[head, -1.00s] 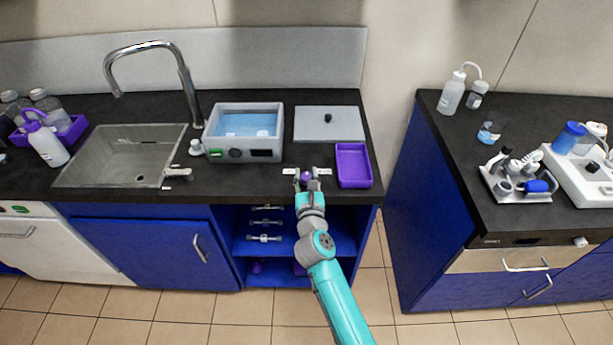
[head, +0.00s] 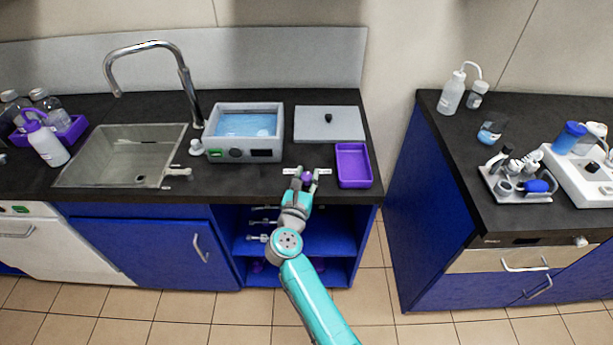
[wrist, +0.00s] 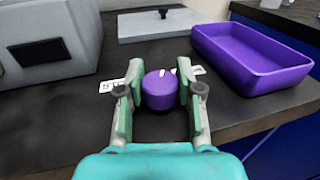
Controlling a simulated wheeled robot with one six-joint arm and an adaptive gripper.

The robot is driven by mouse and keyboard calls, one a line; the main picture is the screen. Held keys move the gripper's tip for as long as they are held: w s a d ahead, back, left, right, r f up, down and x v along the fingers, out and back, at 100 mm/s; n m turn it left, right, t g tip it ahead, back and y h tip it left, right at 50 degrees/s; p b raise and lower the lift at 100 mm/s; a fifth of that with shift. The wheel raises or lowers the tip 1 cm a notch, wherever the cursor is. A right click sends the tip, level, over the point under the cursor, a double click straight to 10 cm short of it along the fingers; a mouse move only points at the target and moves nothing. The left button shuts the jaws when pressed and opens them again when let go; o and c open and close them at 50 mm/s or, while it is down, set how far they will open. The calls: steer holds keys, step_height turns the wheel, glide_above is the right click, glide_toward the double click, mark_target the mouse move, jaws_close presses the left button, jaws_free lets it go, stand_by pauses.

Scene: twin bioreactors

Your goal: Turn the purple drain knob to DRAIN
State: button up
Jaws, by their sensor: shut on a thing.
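The purple drain knob (wrist: 159,90) stands on the dark counter between two small white labels, with a white mark on its top. It also shows in the head view (head: 307,176), near the counter's front edge. My gripper (wrist: 160,97) is shut on the knob, one finger on each side. The left label (wrist: 109,86) is partly covered by a finger, and the right label (wrist: 197,70) sits just beyond the other finger. Their lettering is too small to read.
A purple tray (wrist: 252,60) lies close to the right of the knob. A grey water bath (head: 244,148) stands to the left, with a grey lid plate (head: 340,126) behind. Open blue shelves (head: 322,231) lie below the counter edge.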

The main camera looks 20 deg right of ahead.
steer(key=shift+m+g+h, duration=1.9)
steer(key=shift+h, duration=0.3)
steer(key=shift+g, duration=0.3)
steer(key=o, duration=1.2)
steer(key=v, duration=1.2)
steer(key=shift+f, duration=0.15)
